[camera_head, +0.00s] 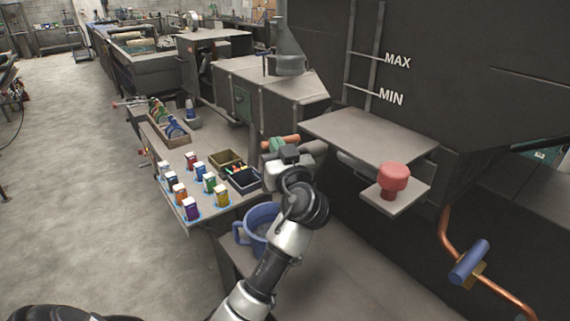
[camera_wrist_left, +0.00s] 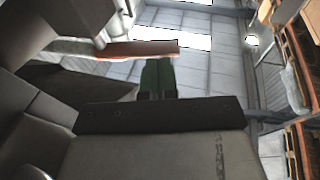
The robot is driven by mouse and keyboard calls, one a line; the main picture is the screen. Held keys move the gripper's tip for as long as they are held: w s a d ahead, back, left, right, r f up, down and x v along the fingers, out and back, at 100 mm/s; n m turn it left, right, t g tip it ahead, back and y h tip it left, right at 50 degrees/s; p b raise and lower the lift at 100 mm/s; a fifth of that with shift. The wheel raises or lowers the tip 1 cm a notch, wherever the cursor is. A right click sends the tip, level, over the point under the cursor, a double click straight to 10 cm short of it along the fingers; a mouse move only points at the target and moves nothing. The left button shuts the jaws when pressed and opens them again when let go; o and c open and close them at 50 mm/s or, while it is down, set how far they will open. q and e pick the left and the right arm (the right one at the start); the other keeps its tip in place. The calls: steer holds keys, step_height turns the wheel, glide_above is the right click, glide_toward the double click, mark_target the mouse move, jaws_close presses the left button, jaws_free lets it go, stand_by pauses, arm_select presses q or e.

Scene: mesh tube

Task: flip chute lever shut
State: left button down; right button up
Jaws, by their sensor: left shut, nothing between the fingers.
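An orange-red bar (camera_head: 290,139), which looks like the chute lever, lies roughly level at the machine's side in the head view. It also crosses the upper part of the left wrist view (camera_wrist_left: 130,49). My left gripper (camera_head: 273,148) has green fingers, shut and empty, just in front of and below the bar. The fingers show in the left wrist view (camera_wrist_left: 157,78), with their tips close to the bar. I cannot tell if they touch it. The bar's mount is hidden. My right gripper is not in view.
A small table (camera_head: 222,210) at left holds coloured boxes and trays. A red knob (camera_head: 394,178) sits on a plate at right, and a blue valve handle (camera_head: 469,261) is on a copper pipe.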

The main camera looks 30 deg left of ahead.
mark_target(263, 143)
arm_select(q)
steer(key=a+m+t+h, duration=0.1)
steer(key=m+t+h, duration=0.1)
steer(key=w+a+m+t+h+p, duration=0.1)
steer(key=t+h, duration=0.1)
steer(key=h, duration=0.1)
steer(key=a+m+t+h+p, duration=0.1)
steer(key=m+t+h, duration=0.1)
steer(key=shift+w+a+r+m+h, duration=0.15)
steer(key=shift+w+a+m+h, duration=0.05)
steer(key=shift+m+h, duration=0.1)
steer(key=m+h, duration=0.1)
steer(key=t+h+p, duration=0.1)
steer(key=shift+w+a+m+h, duration=0.15)
steer(key=shift+a+m+h, duration=0.15)
steer(key=shift+a+m, duration=0.1)
steer(key=h, duration=0.1)
steer(key=w+a+m+t+h+p, duration=0.1)
steer(key=h, duration=0.1)
steer(key=shift+w+a+m+p, duration=0.1)
steer(key=shift+w+m+p, duration=0.15)
steer(key=shift+m+p, duration=0.05)
steer(key=shift+w, duration=0.3)
steer(key=shift+f, duration=0.2)
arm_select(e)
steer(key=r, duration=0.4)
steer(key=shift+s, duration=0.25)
arm_select(q)
steer(key=shift+a, duration=0.1)
